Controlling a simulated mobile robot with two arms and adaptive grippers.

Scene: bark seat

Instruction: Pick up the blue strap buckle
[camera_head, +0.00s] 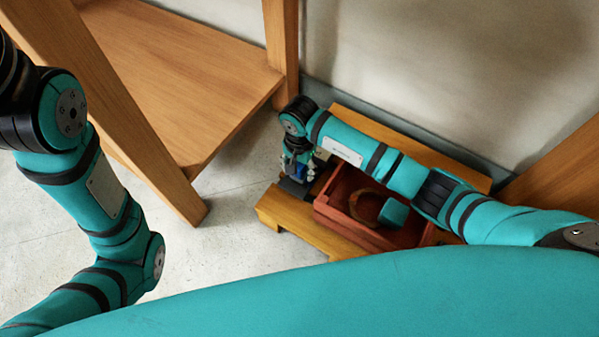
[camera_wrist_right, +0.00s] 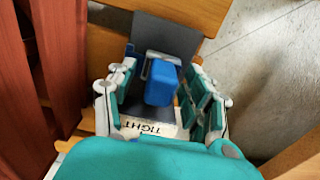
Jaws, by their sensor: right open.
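The blue strap buckle (camera_wrist_right: 162,83) is a small blue block with a grey metal frame, on a dark strap (camera_wrist_right: 165,35) laid over a wooden slat. My right gripper (camera_wrist_right: 163,100) is open, with one finger on each side of the buckle in the right wrist view. I cannot tell whether the fingers touch it. In the head view my right gripper (camera_head: 297,172) points down beside the red crate, and the buckle is mostly hidden there. My left arm comes in from the left, but its gripper is out of view.
A red crate (camera_head: 332,213) stands on a low wooden pallet (camera_head: 284,209), holding a brown ring (camera_head: 366,207) and a teal block (camera_head: 393,212). A white label (camera_wrist_right: 152,128) reads "TIGHT". A wooden shelf unit (camera_head: 185,80) stands at left. Grey floor (camera_head: 235,225) is clear between it and the pallet.

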